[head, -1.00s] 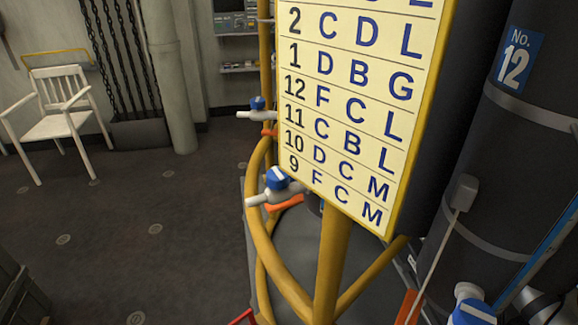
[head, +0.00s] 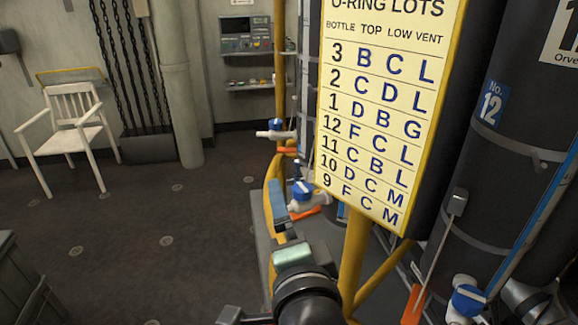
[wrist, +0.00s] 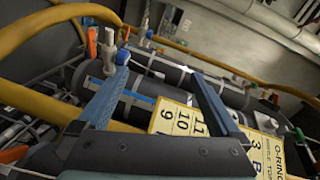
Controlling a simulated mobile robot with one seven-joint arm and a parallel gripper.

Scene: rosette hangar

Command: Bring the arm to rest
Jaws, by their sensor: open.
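My gripper (head: 276,200) shows at the lower middle of the head view, at the end of my dark arm, beside the yellow frame. One bluish finger is plain there; the other is hard to make out. In the wrist view, my gripper (wrist: 158,68) has its two blue fingers wide apart with nothing held between them. Dark bottles, yellow tubing and part of the lot sign show beyond the fingers. I cannot tell whether a finger touches the yellow frame.
The O-ring lots sign (head: 382,110) hangs close at the right of my arm. A yellow post (head: 356,262), blue-handled valves (head: 303,190) and dark bottles (head: 500,150) crowd that side. A white chair (head: 72,125) stands at far left. Open floor (head: 130,225) lies between.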

